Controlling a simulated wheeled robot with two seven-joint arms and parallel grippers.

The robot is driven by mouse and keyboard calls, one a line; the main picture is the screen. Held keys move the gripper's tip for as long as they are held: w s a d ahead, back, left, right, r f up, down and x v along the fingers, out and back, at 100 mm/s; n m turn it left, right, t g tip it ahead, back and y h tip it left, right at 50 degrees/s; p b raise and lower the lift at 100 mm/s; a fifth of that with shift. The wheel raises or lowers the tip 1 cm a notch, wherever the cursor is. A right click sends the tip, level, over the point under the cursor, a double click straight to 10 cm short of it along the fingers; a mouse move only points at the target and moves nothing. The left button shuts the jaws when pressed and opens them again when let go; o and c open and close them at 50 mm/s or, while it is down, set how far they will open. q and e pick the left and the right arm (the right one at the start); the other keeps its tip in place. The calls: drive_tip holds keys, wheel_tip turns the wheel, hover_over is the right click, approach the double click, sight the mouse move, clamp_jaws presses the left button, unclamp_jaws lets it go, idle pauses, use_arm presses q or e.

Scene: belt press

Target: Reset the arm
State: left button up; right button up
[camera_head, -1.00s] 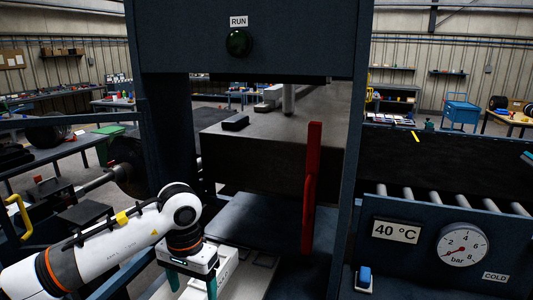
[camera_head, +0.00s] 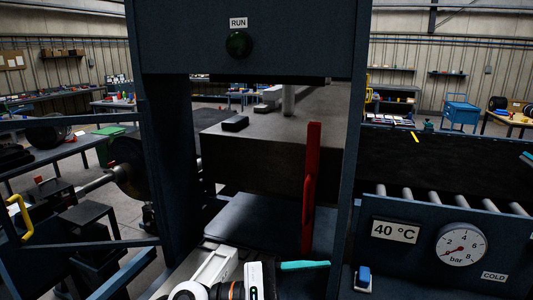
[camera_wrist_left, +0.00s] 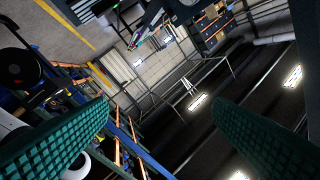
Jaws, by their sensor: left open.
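My left gripper (camera_head: 305,266) is at the bottom centre of the head view, low in front of the press. One teal finger shows there, pointing right, below the foot of the red upright bar (camera_head: 310,190). In the left wrist view, the gripper (camera_wrist_left: 160,105) has its two teal ribbed fingers wide apart with nothing between them. The left arm's white links show only partly at the bottom edge of the head view. My right gripper is not in view.
A bar gauge (camera_head: 462,248), a 40 °C plate (camera_head: 396,230) and a blue switch (camera_head: 363,278) are at right.

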use_arm(q)
drive_tip(key=w+a+r+n+t+y, duration=0.1)
drive_tip(key=w+a+n+t+y, duration=0.3)
drive_tip(key=n+t, duration=0.8)
drive_tip(key=w+a+r+n+t+y, duration=0.15)
drive_tip(key=a+n+t, duration=0.5)
drive_tip(key=n, duration=0.95)
drive_tip(key=s+a+f+n+g+y, duration=0.1)
drive_tip(key=a+f+n+g+y, duration=0.1)
drive_tip(key=a+f+n+y, duration=0.7)
drive_tip(key=s+a+f+n+g+y, duration=0.15)
drive_tip(key=a+f+n+y, duration=0.35)
drive_tip(key=f+n, duration=0.75)
drive_tip(key=s+a+f+n+g, duration=0.2)
drive_tip(key=s+f+n+g, duration=0.35)
drive_tip(key=s, duration=0.45)
drive_tip(key=s+a+f+n+g, duration=0.1)
drive_tip(key=s+f+n+g, duration=0.45)
drive_tip(key=s, duration=0.35)
wheel_tip(320, 180, down, 28)
drive_tip(key=s+m+g+b, duration=0.1)
drive_tip(key=b, duration=0.2)
drive_tip(key=s+a+f+g+b, duration=0.1)
drive_tip(key=s+a+f, duration=0.2)
drive_tip(key=s+f, duration=1.4)
wheel_tip(320, 180, down, 3)
drive_tip(key=shift+a+r+b, duration=0.15)
drive_tip(key=shift+r+b, duration=0.05)
drive_tip(key=shift+b, duration=0.2)
